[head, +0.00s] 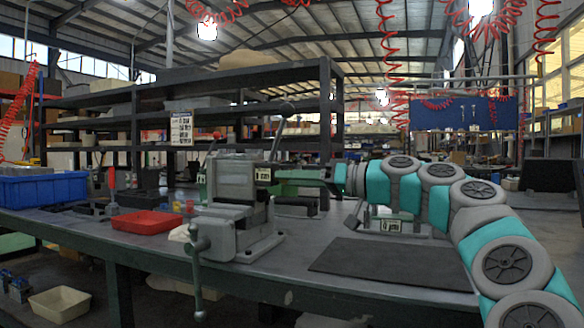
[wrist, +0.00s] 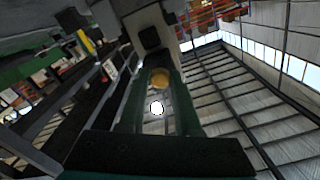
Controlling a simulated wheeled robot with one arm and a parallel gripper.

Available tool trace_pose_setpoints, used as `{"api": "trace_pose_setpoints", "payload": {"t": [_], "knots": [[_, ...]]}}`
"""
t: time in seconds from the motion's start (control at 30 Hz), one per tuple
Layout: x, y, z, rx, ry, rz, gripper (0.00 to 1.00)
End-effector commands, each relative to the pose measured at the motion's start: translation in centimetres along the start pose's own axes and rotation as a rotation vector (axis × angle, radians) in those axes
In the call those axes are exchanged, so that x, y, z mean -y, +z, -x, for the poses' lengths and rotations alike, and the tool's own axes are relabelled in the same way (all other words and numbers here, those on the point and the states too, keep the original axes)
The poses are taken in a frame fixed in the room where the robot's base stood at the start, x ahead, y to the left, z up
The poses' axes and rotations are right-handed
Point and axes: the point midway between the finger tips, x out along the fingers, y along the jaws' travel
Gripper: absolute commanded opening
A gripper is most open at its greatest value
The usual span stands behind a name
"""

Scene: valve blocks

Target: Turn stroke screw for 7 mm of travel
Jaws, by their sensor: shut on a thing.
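A grey metal block (head: 235,180) stands on the workbench, with a small white label (head: 263,174) on its right side that is too small to read surely. My gripper (head: 282,174) reaches in from the right, level, with its green fingers at the block's right side. In the wrist view my gripper (wrist: 159,74) is shut on a round brass-coloured screw head (wrist: 160,78), which appears to be the stroke screw. The dark face of the block is just beyond it. In the head view the screw is hidden by the fingers and label.
A grey vise-like base with a hanging handle (head: 199,270) is at the bench's front edge. A red tray (head: 146,222) and a blue bin (head: 42,188) lie left. A dark mat (head: 390,262) lies right. Another labelled item (head: 390,226) stands below my arm.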

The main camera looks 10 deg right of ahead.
Motion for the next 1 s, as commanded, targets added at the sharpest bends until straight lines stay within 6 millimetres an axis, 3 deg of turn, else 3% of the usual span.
{"api": "trace_pose_setpoints", "payload": {"t": [1.0], "knots": [[0.13, -0.34, 0.0, 0.0, 0.0, -0.922, 0.0]]}}
